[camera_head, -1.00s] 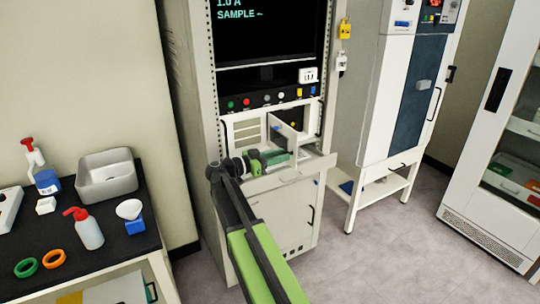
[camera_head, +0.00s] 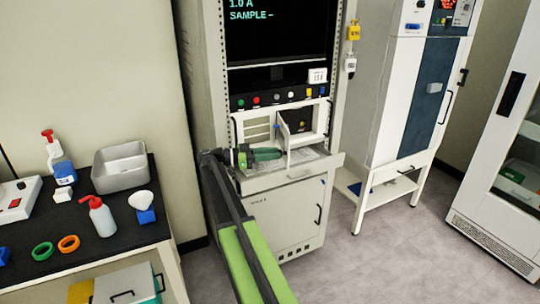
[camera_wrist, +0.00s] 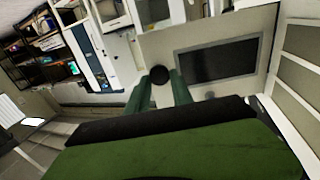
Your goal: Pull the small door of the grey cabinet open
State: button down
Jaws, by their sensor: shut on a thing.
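The grey cabinet (camera_head: 214,130) stands in the middle of the head view, with a screen at its top. Its small door (camera_head: 284,135) stands out from the front panel, swung partly open, and a dark compartment (camera_head: 300,119) shows beside it. My gripper (camera_head: 281,153) is at the door's outer side, just above a pulled-out shelf. In the wrist view my gripper (camera_wrist: 160,80) has its green fingers on either side of a round black knob (camera_wrist: 160,73) on a pale surface. The fingers are shut on this knob. My arm hides part of the cabinet's lower left.
The shelf (camera_head: 262,181) juts out below my gripper. The lower cabinet door (camera_head: 285,220) is shut. At the left, a black bench (camera_head: 105,230) holds bottles and a grey basin (camera_head: 120,168). A white unit (camera_head: 400,100) stands at right, with clear floor before it.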

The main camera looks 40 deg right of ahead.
jog(key=c, duration=1.1)
grip_release()
jog(key=shift+d, duration=0.15)
jog(key=shift+w, duration=0.1)
jog(key=v, duration=1.7)
